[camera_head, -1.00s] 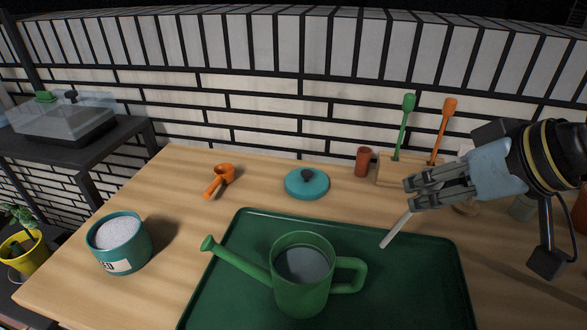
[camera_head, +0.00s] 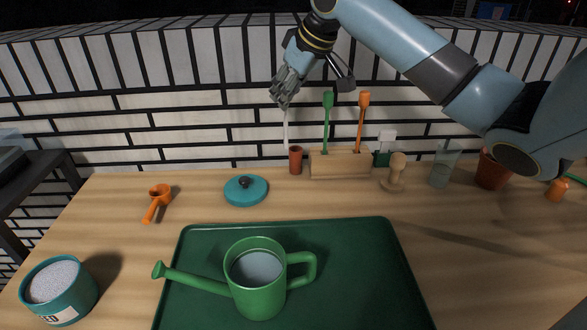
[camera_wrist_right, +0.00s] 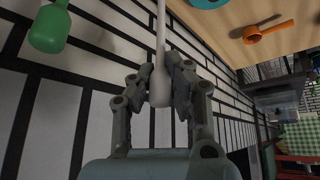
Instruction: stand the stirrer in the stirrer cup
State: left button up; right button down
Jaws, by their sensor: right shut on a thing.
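The stirrer (camera_head: 285,130) is a thin white rod. My right gripper (camera_head: 281,99) is shut on its upper end and holds it upright above the back of the table. In the right wrist view the fingers (camera_wrist_right: 168,72) close around its thicker white handle (camera_wrist_right: 160,90). The stirrer cup (camera_head: 296,161) is a small reddish-brown cup standing on the table, left of the wooden holder. The stirrer's lower tip appears close to the cup's left rim; I cannot tell its depth or whether they touch. My left gripper is not in view.
A wooden holder (camera_head: 340,164) with a green and an orange tool stands right beside the cup. A teal lid (camera_head: 245,190) and orange scoop (camera_head: 159,195) lie to the left. A green watering can (camera_head: 257,290) stands on the green tray (camera_head: 350,260). A brick wall rises behind.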

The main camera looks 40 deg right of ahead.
aim_at(286, 135)
jog(key=d+f, duration=0.3)
jog(key=f, duration=0.5)
jog(key=shift+w+d+m+h+b, duration=0.3)
jog(key=shift+w+d, duration=0.1)
jog(key=shift+w, duration=0.05)
jog(key=shift+f, duration=0.2)
jog(key=c, duration=1.6)
grip_release()
